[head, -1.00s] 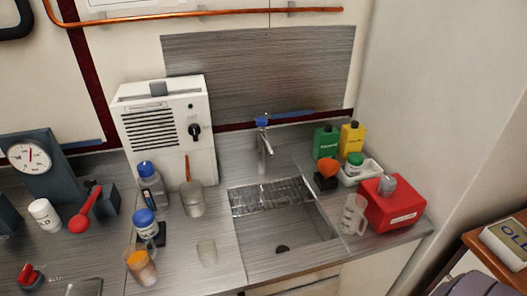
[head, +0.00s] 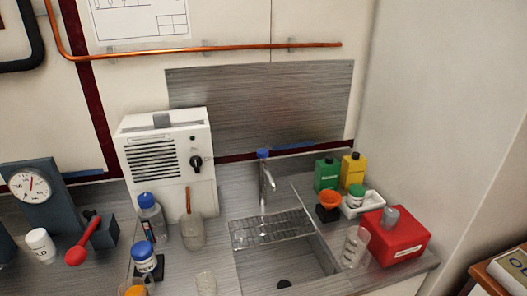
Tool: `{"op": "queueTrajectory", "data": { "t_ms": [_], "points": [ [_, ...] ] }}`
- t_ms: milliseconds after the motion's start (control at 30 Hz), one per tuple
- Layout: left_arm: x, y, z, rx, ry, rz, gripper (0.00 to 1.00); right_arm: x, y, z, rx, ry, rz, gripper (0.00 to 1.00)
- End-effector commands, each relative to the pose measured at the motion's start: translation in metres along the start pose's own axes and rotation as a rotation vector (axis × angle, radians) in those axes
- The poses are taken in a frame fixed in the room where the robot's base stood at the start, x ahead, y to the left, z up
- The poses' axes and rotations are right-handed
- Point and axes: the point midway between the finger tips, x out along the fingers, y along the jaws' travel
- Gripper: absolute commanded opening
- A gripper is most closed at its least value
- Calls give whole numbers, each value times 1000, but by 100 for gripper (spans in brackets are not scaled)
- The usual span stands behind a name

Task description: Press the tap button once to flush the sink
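The tap (head: 266,184) stands upright behind the sink, a grey metal column with a spout. The blue tap button (head: 263,154) sits on top of it, with nothing touching it. The sink (head: 300,262) is a steel basin with a dark drain hole, and a wire rack (head: 270,229) lies across its back part. Neither my left nor my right gripper shows in the head view.
A white box with a black knob (head: 168,155) stands left of the tap. Bottles, a beaker (head: 192,231) and cups crowd the counter left of the sink. Right of it stand a green bottle (head: 327,174), a yellow bottle (head: 352,171) and a red box (head: 398,236).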

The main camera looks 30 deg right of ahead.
Motion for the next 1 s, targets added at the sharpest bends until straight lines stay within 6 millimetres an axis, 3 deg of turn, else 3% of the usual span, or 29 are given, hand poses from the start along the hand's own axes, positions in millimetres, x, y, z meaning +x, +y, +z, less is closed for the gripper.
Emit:
{"op": "queueTrajectory", "data": {
  "t_ms": [67, 500, 1000],
  "points": [
    [0, 0, 0, 0, 0, 0, 40, 0, 0, 0, 0, 0, 0, 75],
    [0, 0, 0, 0, 0, 0, 40, 0, 0, 0, 0, 0, 0, 2],
    [0, 0, 0, 0, 0, 0, 40, 0, 0, 0, 0, -1, 0, 0]
  ]
}}
